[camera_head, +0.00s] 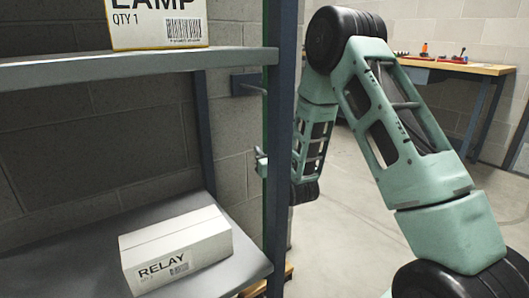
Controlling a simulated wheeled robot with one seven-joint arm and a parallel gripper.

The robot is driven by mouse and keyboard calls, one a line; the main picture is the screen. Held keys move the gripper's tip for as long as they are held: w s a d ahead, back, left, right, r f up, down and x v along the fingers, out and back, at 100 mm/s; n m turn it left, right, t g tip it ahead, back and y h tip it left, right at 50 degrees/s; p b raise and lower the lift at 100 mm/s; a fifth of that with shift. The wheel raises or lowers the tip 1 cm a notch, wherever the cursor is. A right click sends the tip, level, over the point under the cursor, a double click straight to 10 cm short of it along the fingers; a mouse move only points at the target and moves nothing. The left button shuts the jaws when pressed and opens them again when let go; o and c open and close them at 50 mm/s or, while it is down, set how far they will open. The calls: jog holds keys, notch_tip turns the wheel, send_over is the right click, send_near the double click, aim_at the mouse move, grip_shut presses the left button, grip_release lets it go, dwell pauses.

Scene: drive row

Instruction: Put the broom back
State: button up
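A thin green upright strip (269,130) shows along the left edge of the blue shelf post. It may be the broom's handle, but I cannot be sure, and no bristles are clearly visible. My gripper (261,161) is mostly hidden behind the post. Only small grey tips show just left of the green strip, and I cannot tell whether they are closed on it. A dark wall bracket (247,84) with a short grey prong is on the block wall, above my gripper in the picture.
A blue-post shelf (284,130) stands close in front. Its upper board (130,64) holds a lamp box (157,22). Its lower board (225,268) holds a relay box (176,250). A workbench (455,67) with tools stands at the back right. Open floor (340,230) lies right of the shelf.

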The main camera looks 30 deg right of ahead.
jog(key=o, duration=0.4)
jog(key=shift+r, duration=0.15)
jog(key=shift+s+a+f+p, duration=0.15)
jog(key=shift+s+a+p, duration=0.2)
jog(key=shift+s+p, duration=1.2)
jog(key=shift+s+a+f+p, duration=0.25)
jog(key=shift+s+p, duration=0.4)
jog(key=shift+s, duration=1.75)
jog(key=shift+s+a+f+p, duration=0.1)
jog(key=shift+s+a+p, duration=0.3)
jog(key=shift+s+p, duration=1.15)
jog(key=shift+s+b, duration=0.45)
